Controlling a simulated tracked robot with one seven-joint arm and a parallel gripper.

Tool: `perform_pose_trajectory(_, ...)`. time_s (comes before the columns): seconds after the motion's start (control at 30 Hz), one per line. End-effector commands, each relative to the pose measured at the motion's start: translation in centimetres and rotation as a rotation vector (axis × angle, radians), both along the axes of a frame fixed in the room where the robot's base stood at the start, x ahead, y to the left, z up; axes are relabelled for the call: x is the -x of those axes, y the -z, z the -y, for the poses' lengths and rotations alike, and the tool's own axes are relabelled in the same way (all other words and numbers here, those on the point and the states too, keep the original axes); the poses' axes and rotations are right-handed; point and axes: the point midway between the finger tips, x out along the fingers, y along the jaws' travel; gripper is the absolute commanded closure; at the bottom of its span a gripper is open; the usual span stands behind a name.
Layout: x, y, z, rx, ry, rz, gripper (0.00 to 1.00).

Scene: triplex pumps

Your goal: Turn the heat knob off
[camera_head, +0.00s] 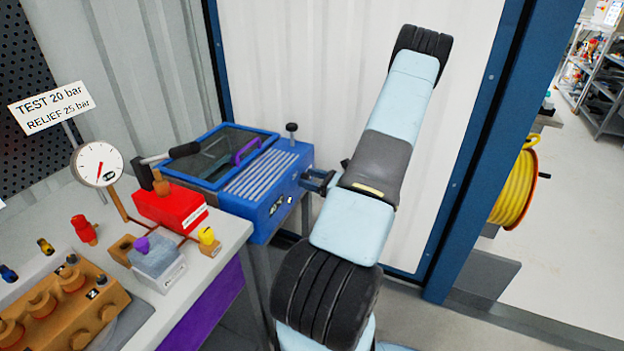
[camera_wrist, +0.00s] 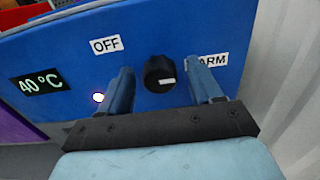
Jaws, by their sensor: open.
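The heat knob (camera_wrist: 160,74) is a round black dial with a white pointer mark on the blue front panel of a heater box (camera_head: 262,200). The white mark lies at the knob's lower right, on the side of the WARM label (camera_wrist: 208,60), whose first letter is hidden by a finger. The OFF label (camera_wrist: 106,45) is at the knob's upper left. My gripper (camera_wrist: 165,80) is open, with one finger on each side of the knob and a gap to each. In the head view my gripper (camera_head: 316,182) is at the box's right end, and the knob is hidden there.
A display reading 40 °C (camera_wrist: 40,82) and a lit white lamp (camera_wrist: 98,97) are left of the knob. The box has a lid with a purple handle (camera_head: 246,151). A bench (camera_head: 205,262) with a gauge (camera_head: 97,163) and red pump (camera_head: 170,205) stands left. A pale wall is behind.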

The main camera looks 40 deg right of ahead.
Motion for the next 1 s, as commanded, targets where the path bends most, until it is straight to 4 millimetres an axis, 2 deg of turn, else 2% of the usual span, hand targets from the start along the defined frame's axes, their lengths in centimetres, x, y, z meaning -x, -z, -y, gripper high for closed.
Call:
perform_pose_trajectory(0.07,0.0,0.0,0.0,0.000,0.000,0.000,0.41)
perform_pose_trajectory(0.57,0.0,0.0,0.1,0.001,0.001,0.000,0.89)
perform_pose_trajectory(0.6,0.0,0.0,1.0,0.005,0.002,0.002,0.91)
perform_pose_trajectory(1.0,0.1,-0.1,0.4,0.085,0.007,0.035,0.91)
